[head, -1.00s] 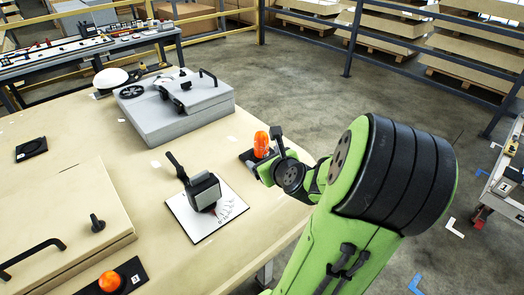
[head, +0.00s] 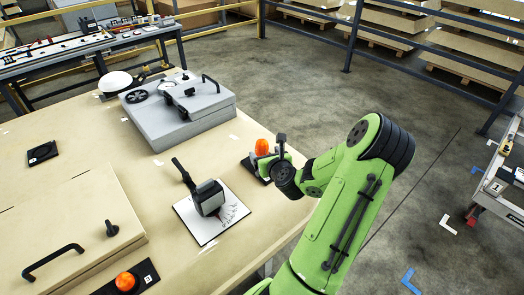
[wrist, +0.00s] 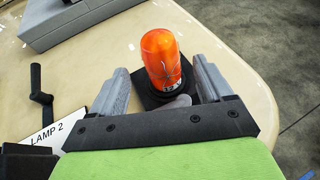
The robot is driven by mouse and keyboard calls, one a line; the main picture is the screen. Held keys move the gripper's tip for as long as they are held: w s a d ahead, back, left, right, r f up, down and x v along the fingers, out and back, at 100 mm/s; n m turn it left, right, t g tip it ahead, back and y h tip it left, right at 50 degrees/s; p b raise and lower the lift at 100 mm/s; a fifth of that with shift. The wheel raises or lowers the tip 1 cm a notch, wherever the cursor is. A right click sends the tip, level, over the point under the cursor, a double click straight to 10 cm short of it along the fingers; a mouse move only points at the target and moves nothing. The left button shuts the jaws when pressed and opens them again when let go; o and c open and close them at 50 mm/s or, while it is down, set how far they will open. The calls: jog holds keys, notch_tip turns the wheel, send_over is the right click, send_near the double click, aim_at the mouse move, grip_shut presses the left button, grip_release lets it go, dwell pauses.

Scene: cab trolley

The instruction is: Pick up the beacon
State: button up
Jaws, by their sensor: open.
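An orange beacon (wrist: 162,60) stands upright on a dark square base (wrist: 152,92) near the table's right edge. In the head view the beacon (head: 262,147) shows just behind my gripper (head: 270,160), which partly hides it. In the wrist view my gripper (wrist: 162,92) is open, with one grey finger on each side of the beacon's lower part. I see a gap at the left finger; I cannot tell whether the right finger touches. A second orange beacon (head: 125,281) sits on a black plate at the table's front left.
A lever device on a white plate (head: 207,237) stands left of my gripper; a "LAMP 2" label (wrist: 58,132) shows beside it. A grey box (head: 180,125) lies behind. A trolley (head: 500,192) stands at the right, across open floor.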

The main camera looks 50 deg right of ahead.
aim_at(264, 151)
jog(key=x, duration=0.5)
jog(key=shift+w+d+f, duration=0.1)
jog(key=shift+w+d, duration=0.05)
jog(key=shift+d, duration=0.1)
jog(key=shift+a, duration=0.1)
jog(key=shift+c, duration=0.4)
jog(key=c, duration=1.1)
